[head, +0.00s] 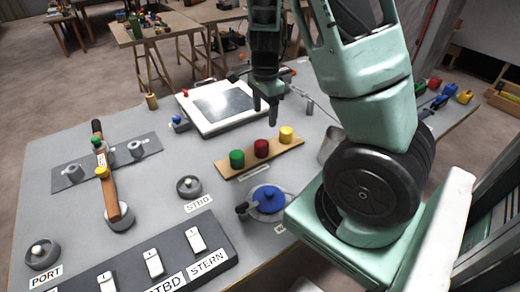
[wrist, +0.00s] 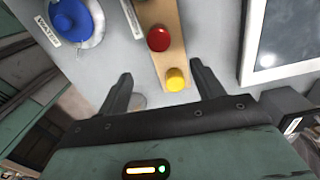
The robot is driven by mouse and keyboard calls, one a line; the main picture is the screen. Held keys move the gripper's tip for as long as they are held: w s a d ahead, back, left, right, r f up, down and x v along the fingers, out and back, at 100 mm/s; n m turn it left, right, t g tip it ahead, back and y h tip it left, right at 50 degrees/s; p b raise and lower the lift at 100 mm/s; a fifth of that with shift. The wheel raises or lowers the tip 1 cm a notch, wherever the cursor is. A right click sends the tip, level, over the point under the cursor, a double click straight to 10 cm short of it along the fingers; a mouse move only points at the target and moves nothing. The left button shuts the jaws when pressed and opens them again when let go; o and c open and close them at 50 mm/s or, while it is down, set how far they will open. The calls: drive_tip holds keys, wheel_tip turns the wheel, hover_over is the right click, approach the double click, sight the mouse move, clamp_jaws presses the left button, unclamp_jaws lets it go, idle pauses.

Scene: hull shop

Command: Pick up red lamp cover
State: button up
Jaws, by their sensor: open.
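The red lamp cover (head: 261,148) stands on a wooden strip (head: 232,173), between a green cover (head: 237,158) and a yellow cover (head: 286,134). In the wrist view the red cover (wrist: 159,38) is beyond my fingertips, and the yellow cover (wrist: 176,79) is nearer, between the finger lines. My gripper (head: 265,112) points down above the table, behind the strip in the head view. It is open and empty, with its two fingers (wrist: 160,80) wide apart in the wrist view. The green cover is not clearly visible in the wrist view.
A white framed panel (head: 224,106) lies behind the strip. A blue knob (head: 268,198) on a round base stands in front of it. A switch box (head: 150,262) and a wooden lever (head: 108,185) are at left.

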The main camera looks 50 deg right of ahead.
sight(261, 143)
wheel_tip(261, 143, down, 7)
drive_tip(key=shift+f+b, duration=0.1)
drive_tip(key=shift+b, duration=0.4)
drive_tip(key=shift+w+a+f, duration=0.1)
drive_tip(key=shift+a+f, duration=0.05)
drive_tip(key=shift+f, duration=0.75)
drive_tip(key=shift+a+f, duration=0.2)
drive_tip(key=shift+f, duration=0.7)
drive_tip(key=shift+w+a+f, duration=0.1)
drive_tip(key=shift+a+f, duration=0.05)
drive_tip(key=shift+f, duration=0.75)
drive_tip(key=c, duration=1.1)
